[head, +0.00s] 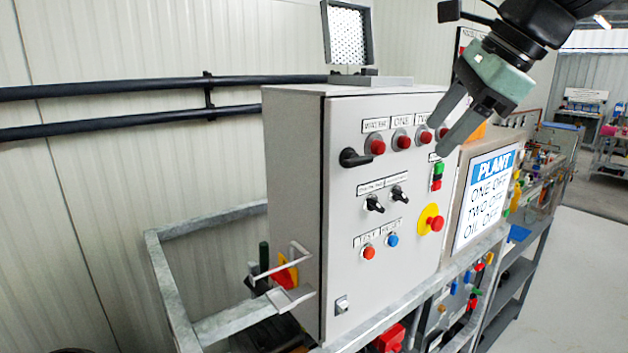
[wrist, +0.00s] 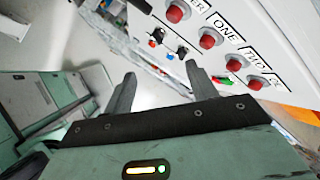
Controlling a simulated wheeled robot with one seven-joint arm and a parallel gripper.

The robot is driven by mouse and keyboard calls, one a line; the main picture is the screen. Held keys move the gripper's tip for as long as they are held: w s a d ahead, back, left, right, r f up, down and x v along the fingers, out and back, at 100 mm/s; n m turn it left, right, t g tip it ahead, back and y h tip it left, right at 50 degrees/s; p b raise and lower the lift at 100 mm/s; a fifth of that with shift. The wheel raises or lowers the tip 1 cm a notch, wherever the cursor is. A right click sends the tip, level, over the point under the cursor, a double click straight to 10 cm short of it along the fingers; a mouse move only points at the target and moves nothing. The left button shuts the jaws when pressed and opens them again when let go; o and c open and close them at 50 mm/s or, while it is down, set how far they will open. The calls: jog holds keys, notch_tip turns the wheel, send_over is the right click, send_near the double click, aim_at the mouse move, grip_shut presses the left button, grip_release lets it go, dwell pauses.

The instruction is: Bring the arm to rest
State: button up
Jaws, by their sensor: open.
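My gripper (head: 456,122) is open and empty at the upper right in the head view, in front of the upper right part of the grey control box (head: 335,240). In the wrist view my gripper's two fingers (wrist: 160,85) stand apart with nothing between them. The box's red lamps (head: 377,146) sit in a row to the left of the fingers in the head view, and the fingers partly cover the right end of that row. Red lamps (wrist: 208,39) also show at the upper right of the wrist view. I cannot tell whether the fingers touch the panel.
A black rotary handle (head: 354,158), a yellow and red stop button (head: 431,219) and small switches are on the box front. A PLANT sign (head: 486,198) stands to its right. A metal rail frame (head: 165,285) surrounds the box. Open floor (head: 585,290) lies at the right.

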jog(key=s+a+f+n+g+h+b, duration=0.1)
jog(key=s+a+f+n+b, duration=0.1)
jog(key=s+f+n, duration=0.35)
jog(key=s+a+f+n+g+b, duration=0.1)
jog(key=s+a+f+n+b, duration=0.15)
jog(key=f, duration=0.65)
jog(key=s+a+f+n+g+h+b, duration=0.1)
jog(key=s+f+n, duration=0.2)
jog(key=f+n, duration=0.3)
jog(key=s+f+n+h+b, duration=0.1)
jog(key=s+f+n+b, duration=0.1)
jog(key=s+f+n, duration=0.4)
jog(key=s+d+f+n+g+h+b, duration=0.1)
jog(key=s+f+n+b, duration=0.1)
jog(key=s+f+n, duration=0.4)
notch_tip(320, 180, down, 4)
jog(key=shift+d+f+n+g, duration=0.1)
jog(key=shift+d+n+g, duration=0.2)
jog(key=shift+n, duration=0.1)
jog(key=shift+a, duration=0.1)
